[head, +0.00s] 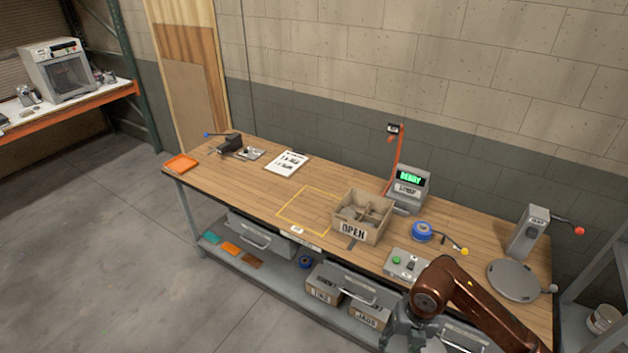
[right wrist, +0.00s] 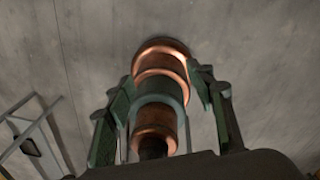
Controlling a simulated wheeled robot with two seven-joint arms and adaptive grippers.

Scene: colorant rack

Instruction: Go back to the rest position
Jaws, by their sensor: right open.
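My right arm (head: 468,300) comes in at the bottom right of the head view, in front of the bench's near edge. My right gripper (head: 403,328) hangs low there, partly cut off by the frame edge. In the right wrist view the two fingers of the gripper (right wrist: 168,90) stand apart, open. Copper and teal rounded parts, seemingly my own body, show beyond and between them, with grey floor behind. I see nothing held. My left gripper is in neither view.
The workbench (head: 250,178) carries an open-top box (head: 362,228) marked OPEN, a display unit (head: 408,188), a control box (head: 406,264) with a green button, and a round grey plate (head: 513,281). Drawers and bins sit below. Floor (head: 110,260) at left is clear.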

